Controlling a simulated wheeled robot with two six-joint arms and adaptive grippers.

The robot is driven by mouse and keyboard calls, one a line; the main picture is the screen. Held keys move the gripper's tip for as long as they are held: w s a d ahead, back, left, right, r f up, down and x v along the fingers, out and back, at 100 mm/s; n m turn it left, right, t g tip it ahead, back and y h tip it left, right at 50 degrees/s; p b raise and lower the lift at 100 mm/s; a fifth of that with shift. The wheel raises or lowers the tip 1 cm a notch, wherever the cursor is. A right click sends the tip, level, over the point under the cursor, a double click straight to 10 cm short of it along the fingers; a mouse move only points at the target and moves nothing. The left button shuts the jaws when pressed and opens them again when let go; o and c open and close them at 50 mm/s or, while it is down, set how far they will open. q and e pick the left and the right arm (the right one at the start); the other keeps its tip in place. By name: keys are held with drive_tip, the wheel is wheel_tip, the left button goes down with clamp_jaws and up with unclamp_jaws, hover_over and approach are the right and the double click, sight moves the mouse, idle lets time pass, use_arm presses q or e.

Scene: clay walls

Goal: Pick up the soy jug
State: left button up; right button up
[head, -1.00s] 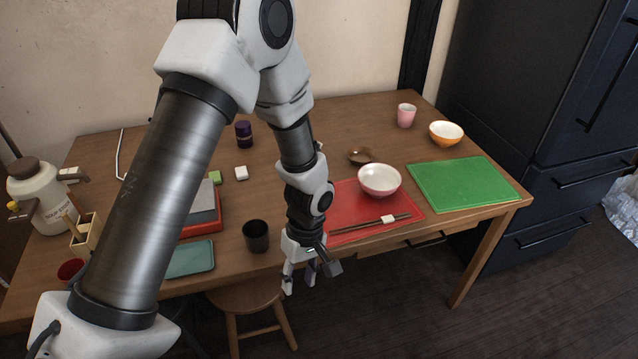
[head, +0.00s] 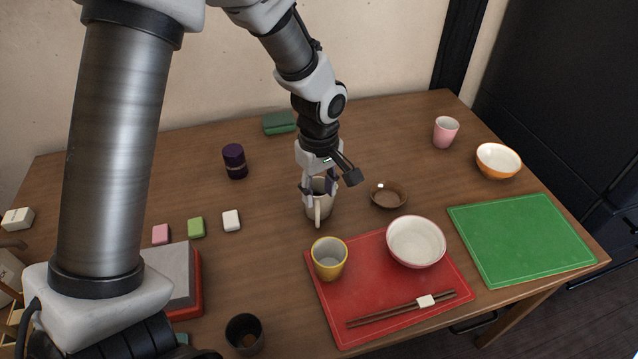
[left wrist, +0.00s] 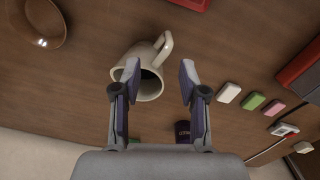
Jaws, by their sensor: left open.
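A cream jug with a handle, which I take for the soy jug (head: 321,211), stands on the wooden table behind the red mat. In the left wrist view the jug (left wrist: 152,88) lies just ahead of the fingers, its open mouth and looped handle showing. My left gripper (head: 319,190) is open and points down at the jug. The left finger overlaps the jug's edge in the wrist view. Whether the fingers touch it, I cannot tell. The fingers hide part of the jug in the head view. My right gripper is not in view.
A yellow cup (head: 329,259) and a bowl (head: 416,241) stand on the red mat (head: 372,311). A brown dish (head: 388,195) sits close right of the jug. A purple-black jar (head: 235,161) stands back left. The table between jar and jug is clear.

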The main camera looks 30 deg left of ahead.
sight(318, 211)
use_arm(q)
drive_tip(key=f, duration=0.1)
drive_tip(key=s+f, duration=0.1)
drive_tip(key=f, duration=0.1)
drive_tip(key=shift+s+d+f, duration=0.1)
drive_tip(key=shift+s+d, duration=0.25)
drive_tip(key=shift+d, duration=0.05)
drive_tip(key=f, duration=0.3)
drive_tip(key=shift+w+a+f, duration=0.2)
drive_tip(key=shift+w+f, duration=0.05)
drive_tip(key=shift+f, duration=0.05)
drive_tip(key=shift+s+d+r, duration=0.1)
drive_tip(key=shift+s+r, duration=0.05)
clamp_jaws()
